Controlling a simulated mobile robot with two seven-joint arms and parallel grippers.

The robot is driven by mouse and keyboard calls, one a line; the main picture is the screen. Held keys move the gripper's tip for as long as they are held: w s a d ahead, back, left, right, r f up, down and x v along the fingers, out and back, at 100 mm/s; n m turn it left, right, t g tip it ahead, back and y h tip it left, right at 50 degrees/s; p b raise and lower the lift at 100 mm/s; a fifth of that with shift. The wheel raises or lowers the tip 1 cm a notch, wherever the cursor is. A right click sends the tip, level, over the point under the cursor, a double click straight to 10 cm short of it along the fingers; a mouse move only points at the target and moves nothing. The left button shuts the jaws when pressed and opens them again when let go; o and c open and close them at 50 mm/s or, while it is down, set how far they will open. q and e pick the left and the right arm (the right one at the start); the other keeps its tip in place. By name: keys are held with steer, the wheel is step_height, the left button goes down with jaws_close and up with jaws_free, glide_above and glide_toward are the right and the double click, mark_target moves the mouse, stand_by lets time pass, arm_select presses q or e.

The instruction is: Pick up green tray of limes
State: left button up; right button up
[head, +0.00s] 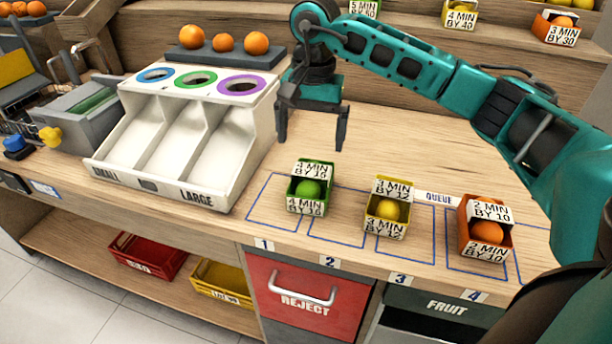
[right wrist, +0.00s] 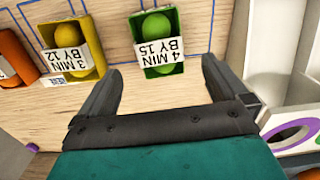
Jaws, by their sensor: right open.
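The green tray of limes (head: 310,189) sits on the wooden counter near the boxes marked 1 and 2, with a white label reading "4 MIN BY 15". A lime shows in it. In the right wrist view the green tray (right wrist: 158,42) lies ahead of the fingers, with limes on both sides of its label. My right gripper (head: 312,130) is open and empty, pointing down above the counter, behind the green tray and apart from it. Its two fingers also show in the right wrist view (right wrist: 160,85). My left gripper is not in view.
A yellow tray (head: 387,208) and an orange tray (head: 485,228) stand to the right of the green one. A white sorter (head: 185,140) marked small and large stands close on the left, with oranges on top. The counter behind the trays is clear.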

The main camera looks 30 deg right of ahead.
mark_target(311, 170)
steer(key=shift+d+f, duration=0.2)
steer(key=shift+d, duration=0.2)
step_height(311, 170, down, 6)
steer(key=shift+r, duration=0.15)
steer(key=shift+w+a+f, duration=0.1)
steer(key=shift+w+f, duration=0.05)
steer(key=shift+f, duration=1.45)
steer(key=shift+w+f, duration=0.15)
steer(key=shift+f, duration=1.4)
steer(key=c, duration=0.9)
steer(key=shift+r, duration=0.15)
